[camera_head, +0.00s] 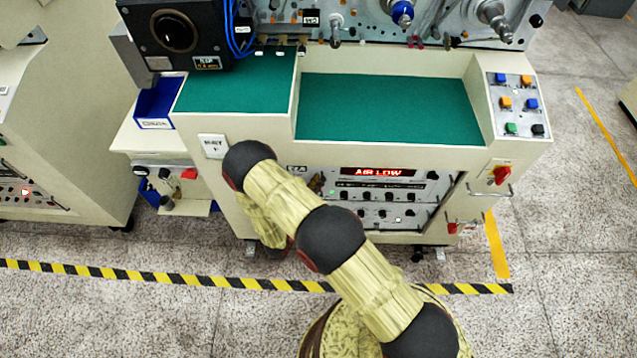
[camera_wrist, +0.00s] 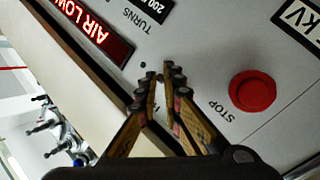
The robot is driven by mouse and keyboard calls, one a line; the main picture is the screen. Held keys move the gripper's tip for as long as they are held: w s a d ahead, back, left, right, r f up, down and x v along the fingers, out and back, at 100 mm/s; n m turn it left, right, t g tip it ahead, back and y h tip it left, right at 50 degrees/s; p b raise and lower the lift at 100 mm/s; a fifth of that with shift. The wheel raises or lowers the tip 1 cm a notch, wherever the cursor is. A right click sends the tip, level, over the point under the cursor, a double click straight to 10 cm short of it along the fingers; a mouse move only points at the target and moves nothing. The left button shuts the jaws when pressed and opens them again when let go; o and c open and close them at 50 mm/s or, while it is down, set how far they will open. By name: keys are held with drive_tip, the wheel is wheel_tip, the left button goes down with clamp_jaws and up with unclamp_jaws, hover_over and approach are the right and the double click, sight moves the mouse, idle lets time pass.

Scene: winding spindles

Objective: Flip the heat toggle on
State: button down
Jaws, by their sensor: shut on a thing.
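In the wrist view my gripper (camera_wrist: 162,82) is at the grey control panel (camera_wrist: 205,45), with its two fingers drawn close together. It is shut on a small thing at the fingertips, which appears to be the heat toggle. The fingers hide most of it and most of its label, so which way it is flipped cannot be told. In the head view my arm reaches to the front of the cream machine (camera_head: 395,157), and it hides my gripper and the left part of the panel.
A red STOP button (camera_wrist: 252,92) is just right of my fingers in the wrist view. A red AIR LOW display (camera_wrist: 98,35) lies to the upper left and also shows in the head view (camera_head: 378,173). A red rotary switch (camera_head: 501,175) is farther right on the machine.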

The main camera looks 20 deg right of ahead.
drive_tip(key=shift+r, duration=0.15)
drive_tip(key=r+n+g+y+p, duration=0.1)
drive_tip(key=g+p, duration=0.1)
drive_tip(key=p, duration=0.3)
drive_tip(key=shift+r+y, duration=0.4)
drive_tip(key=g+p, duration=0.1)
drive_tip(key=p, duration=0.1)
drive_tip(key=r+n+g+y+p, duration=0.1)
drive_tip(key=g+p, duration=0.1)
drive_tip(key=p, duration=0.1)
drive_tip(key=shift+w+r+y, duration=0.15)
drive_tip(key=shift+y, duration=0.15)
drive_tip(key=g+p, duration=0.1)
drive_tip(key=p, duration=0.1)
drive_tip(key=n+y+p, duration=0.1)
drive_tip(key=shift+w+r+g+p, duration=0.2)
drive_tip(key=shift+r+g+p, duration=0.05)
drive_tip(key=shift+g+p, duration=0.15)
drive_tip(key=shift+w+g+y+p, duration=0.1)
drive_tip(key=shift+g+y+p, duration=0.25)
drive_tip(key=shift+p, duration=0.25)
drive_tip(key=shift+n, duration=0.3)
drive_tip(key=c, duration=2)
unclamp_jaws()
drive_tip(key=shift+d, duration=0.1)
drive_tip(key=shift+o, duration=0.2)
